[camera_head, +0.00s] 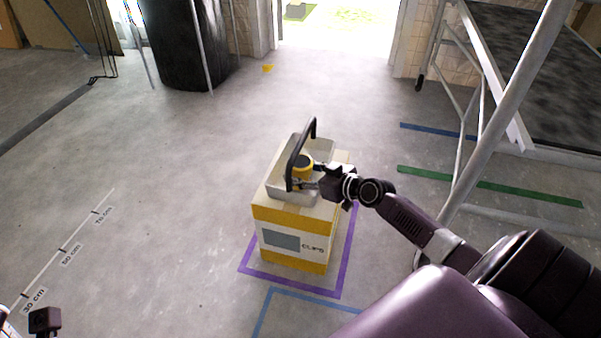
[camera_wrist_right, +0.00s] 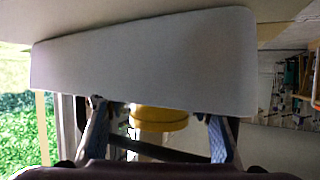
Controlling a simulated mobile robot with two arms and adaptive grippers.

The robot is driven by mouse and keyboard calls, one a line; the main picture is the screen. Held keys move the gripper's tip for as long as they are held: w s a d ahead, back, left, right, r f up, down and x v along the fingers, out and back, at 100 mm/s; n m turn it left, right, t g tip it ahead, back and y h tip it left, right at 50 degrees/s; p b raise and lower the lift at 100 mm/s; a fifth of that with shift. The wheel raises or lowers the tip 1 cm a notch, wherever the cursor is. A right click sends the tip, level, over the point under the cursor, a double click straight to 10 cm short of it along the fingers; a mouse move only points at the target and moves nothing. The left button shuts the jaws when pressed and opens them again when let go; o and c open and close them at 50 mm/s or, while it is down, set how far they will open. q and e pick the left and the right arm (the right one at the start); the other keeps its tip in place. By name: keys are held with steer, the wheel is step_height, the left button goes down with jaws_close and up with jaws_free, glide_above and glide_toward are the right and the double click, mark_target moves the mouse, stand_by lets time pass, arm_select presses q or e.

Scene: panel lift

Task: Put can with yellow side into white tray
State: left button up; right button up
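A short yellow can (camera_head: 302,164) with a dark top appears inside the pale grey-white tray (camera_head: 276,184). The tray has a black arched handle (camera_head: 293,162) and sits on a box. My right gripper (camera_head: 312,178) reaches in from the right, close beside the can. In the right wrist view the can (camera_wrist_right: 160,119) is between the two spread fingers (camera_wrist_right: 158,125), with a gap on each side. A pale panel, likely part of the tray, fills the top of that view. A dark piece of my left gripper (camera_head: 44,319) shows at the lower left; its fingers are not clear.
The white and yellow box (camera_head: 290,238) marked CLIPS stands within purple floor tape (camera_head: 290,284). A metal scaffold frame (camera_head: 500,110) is at the right. A black drum (camera_head: 182,45) stands at the back left. The floor left of the box is clear.

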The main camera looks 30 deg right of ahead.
steer(key=o, duration=0.4)
steer(key=shift+c, duration=0.2)
